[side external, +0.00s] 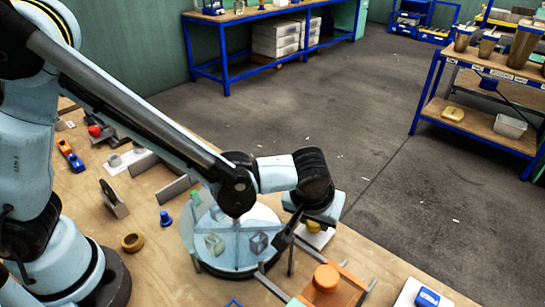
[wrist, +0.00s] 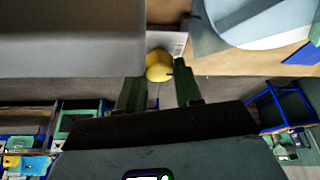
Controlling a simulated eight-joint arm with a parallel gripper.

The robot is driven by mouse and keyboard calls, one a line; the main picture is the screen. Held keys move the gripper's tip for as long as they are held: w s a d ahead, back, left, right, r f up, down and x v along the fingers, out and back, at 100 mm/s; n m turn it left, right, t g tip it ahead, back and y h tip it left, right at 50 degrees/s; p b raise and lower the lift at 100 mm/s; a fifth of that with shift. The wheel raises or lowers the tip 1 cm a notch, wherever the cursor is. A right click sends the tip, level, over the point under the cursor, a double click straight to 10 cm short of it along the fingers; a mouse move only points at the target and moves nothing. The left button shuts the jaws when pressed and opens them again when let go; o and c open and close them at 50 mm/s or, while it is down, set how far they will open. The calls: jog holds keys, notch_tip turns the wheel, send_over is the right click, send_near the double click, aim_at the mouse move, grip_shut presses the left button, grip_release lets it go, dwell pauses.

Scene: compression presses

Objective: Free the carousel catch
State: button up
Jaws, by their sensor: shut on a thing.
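The carousel (side external: 228,262) is a round, pale disc with clear dividers on the bench, and several small blocks show inside it. Its pale edge also shows at the upper right of the wrist view (wrist: 265,22). A yellow knob (side external: 313,227), which I take to be the catch, sits on a white plate beside the carousel. In the wrist view the yellow knob (wrist: 158,64) lies between the tips of my gripper (wrist: 158,78). My gripper is shut on it. The wrist hides part of the knob in the side view.
An orange knob (side external: 326,278) on a bracket stands close at the front right. A yellow-brown ring (side external: 133,242) and a small blue peg (side external: 166,219) are left of the carousel. The bench edge runs just behind the white plate, with open floor (side external: 400,190) beyond.

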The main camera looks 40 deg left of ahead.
jog(key=o, duration=1)
jog(key=shift+o, duration=0.2)
jog(key=shift+r, duration=0.1)
jog(key=v, duration=1.2)
jog(key=s+a+m+t+h, duration=0.1)
jog(key=s+a+m+t, duration=0.1)
jog(key=a, duration=2)
jog(key=shift+s+a+m+t, duration=0.35)
jog(key=shift+s+m, duration=0.25)
jog(key=shift+s, duration=0.6)
